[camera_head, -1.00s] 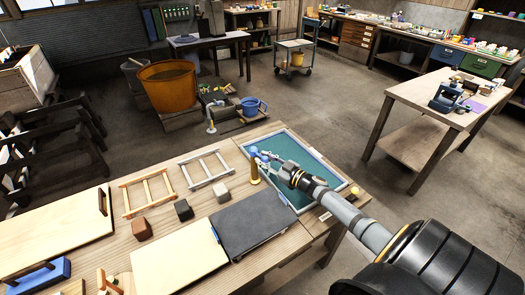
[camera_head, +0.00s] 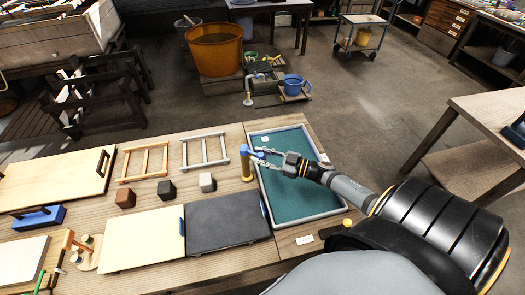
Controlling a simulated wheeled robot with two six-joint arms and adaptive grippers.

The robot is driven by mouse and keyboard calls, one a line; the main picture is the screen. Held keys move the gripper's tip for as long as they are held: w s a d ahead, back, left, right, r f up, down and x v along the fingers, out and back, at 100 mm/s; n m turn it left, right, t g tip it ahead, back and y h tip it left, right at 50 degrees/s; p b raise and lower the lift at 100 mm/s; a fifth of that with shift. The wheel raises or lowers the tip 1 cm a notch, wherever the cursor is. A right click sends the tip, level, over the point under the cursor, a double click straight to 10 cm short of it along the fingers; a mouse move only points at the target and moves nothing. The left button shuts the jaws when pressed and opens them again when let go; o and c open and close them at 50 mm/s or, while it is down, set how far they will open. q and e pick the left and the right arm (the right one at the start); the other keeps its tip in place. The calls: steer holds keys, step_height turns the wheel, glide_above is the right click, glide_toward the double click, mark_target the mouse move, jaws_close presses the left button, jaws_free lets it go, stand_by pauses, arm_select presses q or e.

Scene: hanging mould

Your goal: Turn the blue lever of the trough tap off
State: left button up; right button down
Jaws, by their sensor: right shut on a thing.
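The trough (camera_head: 328,209) is a grey-rimmed rectangle with a teal inside, at the right end of the wooden bench. The brass tap post (camera_head: 246,166) stands upright at its left rim. The tap's blue lever (camera_head: 257,153) points right from the post top, over the trough. My right gripper (camera_head: 268,154) reaches in from the right above the trough, its fingers shut on the lever's outer end. The fingers partly hide that end. My left gripper is not in view.
A dark slab (camera_head: 228,221) and a pale board (camera_head: 140,240) lie left of the trough. Small frames (camera_head: 204,151) and blocks (camera_head: 166,190) lie behind them. An orange tub (camera_head: 214,50) stands on the floor beyond. The space above the trough is otherwise clear.

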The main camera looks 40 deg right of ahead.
stand_by(0.5)
steer(key=c, duration=1)
jaws_free()
steer(key=shift+d, duration=0.1)
steer(key=v, duration=1.2)
